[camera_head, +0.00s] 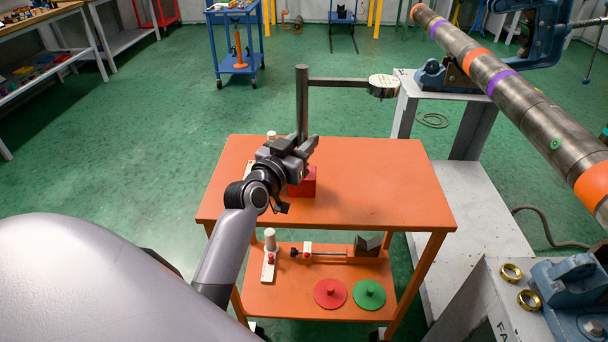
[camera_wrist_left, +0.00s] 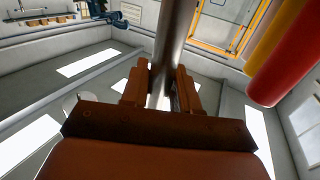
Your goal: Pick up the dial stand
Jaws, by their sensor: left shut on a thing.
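The dial stand has a grey upright post (camera_head: 302,95), a thin side arm reaching right, and a round white-faced dial (camera_head: 383,84) at its end. Its red block base (camera_head: 304,185) shows over the orange table top, partly hidden by my gripper. I cannot tell whether the base touches the table. My left gripper (camera_head: 303,147) is shut on the post above the base. In the left wrist view the post (camera_wrist_left: 176,35) runs between the two fingers (camera_wrist_left: 161,92). The post stands about upright. My right gripper is out of view.
The orange table (camera_head: 390,185) has free room on its right side. Its lower shelf holds a red disc (camera_head: 330,293), a green disc (camera_head: 369,294) and other tools. A long banded pipe (camera_head: 520,100) and a grey vise bench (camera_head: 465,200) stand at right.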

